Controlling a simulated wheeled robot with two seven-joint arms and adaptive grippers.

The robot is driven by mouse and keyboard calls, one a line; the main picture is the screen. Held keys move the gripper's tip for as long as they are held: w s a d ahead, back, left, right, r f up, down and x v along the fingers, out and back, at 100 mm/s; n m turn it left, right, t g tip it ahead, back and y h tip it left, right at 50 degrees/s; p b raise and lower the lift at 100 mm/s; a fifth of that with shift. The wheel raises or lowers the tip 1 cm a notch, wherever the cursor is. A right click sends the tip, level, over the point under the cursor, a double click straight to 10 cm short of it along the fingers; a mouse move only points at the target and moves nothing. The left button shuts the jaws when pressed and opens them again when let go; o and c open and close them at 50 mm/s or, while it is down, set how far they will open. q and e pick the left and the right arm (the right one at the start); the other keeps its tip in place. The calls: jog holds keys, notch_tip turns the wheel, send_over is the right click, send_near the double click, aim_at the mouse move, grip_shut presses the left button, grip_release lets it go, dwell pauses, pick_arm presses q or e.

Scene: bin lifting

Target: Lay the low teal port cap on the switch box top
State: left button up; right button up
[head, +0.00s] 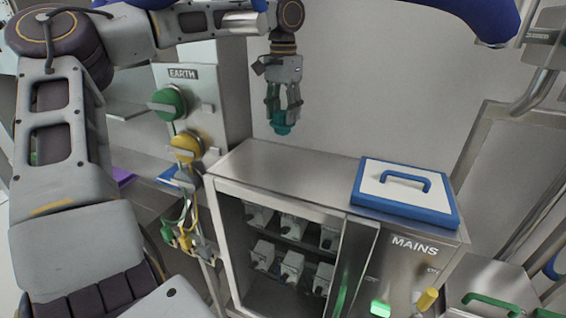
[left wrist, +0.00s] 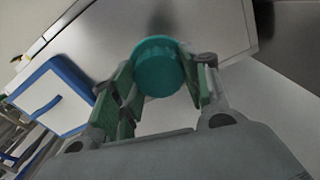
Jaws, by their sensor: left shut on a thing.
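The low teal port cap (head: 283,127) is held between the fingers of my left gripper (head: 284,112). In the left wrist view the cap (left wrist: 158,66) is a round teal disc between the green finger pads. The left gripper points down and holds the cap above the back left part of the switch box top (head: 290,165), with a gap below it. The box is grey metal, marked MAINS, with an open-fronted cabinet. I do not make out my right gripper in either view.
A white panel with a blue rim and blue handle (head: 405,188) lies on the right part of the box top. The left part is bare. An EARTH post with green (head: 168,103) and yellow (head: 186,148) plugs stands at the left. Metal rails stand at the right.

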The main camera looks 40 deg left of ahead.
aim_at(284, 132)
pick_arm(q)
jog(key=shift+w+f+p, duration=0.1)
jog(key=shift+f+p, duration=0.25)
jog(key=shift+f, duration=2.8)
jog(key=shift+f+p, duration=0.3)
jog(key=shift+f, duration=1.55)
jog(key=shift+f, duration=0.1)
jog(key=o, duration=1.2)
jog(key=shift+r+b, duration=0.55)
jog(key=shift+r, duration=5.55)
jog(key=shift+f, duration=0.1)
